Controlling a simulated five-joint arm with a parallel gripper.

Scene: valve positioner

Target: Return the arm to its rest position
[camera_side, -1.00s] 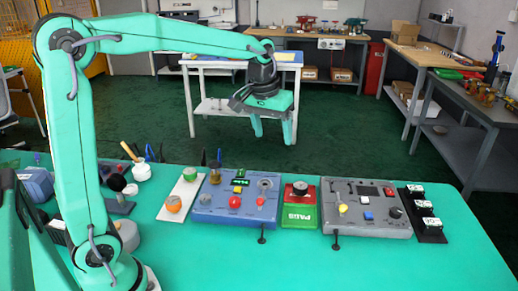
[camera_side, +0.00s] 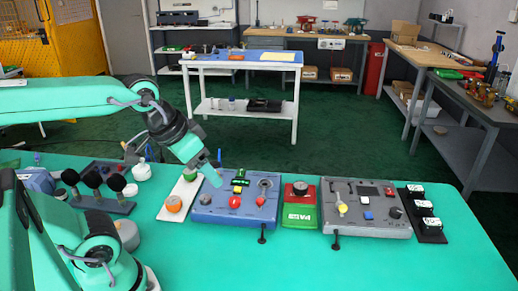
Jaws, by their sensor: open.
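My gripper (camera_side: 210,175) hangs above the back left corner of the blue control box (camera_side: 222,218), near the white strip (camera_side: 178,198). It is open, its fingers seen almost edge-on and pointing down to the right, with nothing visible between them. I cannot tell whether the fingertips touch anything below. My arm reaches in from the left edge, its upper link nearly level and its wrist bent downward. The grey control panel (camera_side: 372,228) with a yellow knob (camera_side: 342,209) stands further right, apart from my gripper.
The strip bears an orange knob (camera_side: 173,204) and a green one (camera_side: 190,174). A black rack (camera_side: 430,237) stands at right. The bench front (camera_side: 320,268) is clear.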

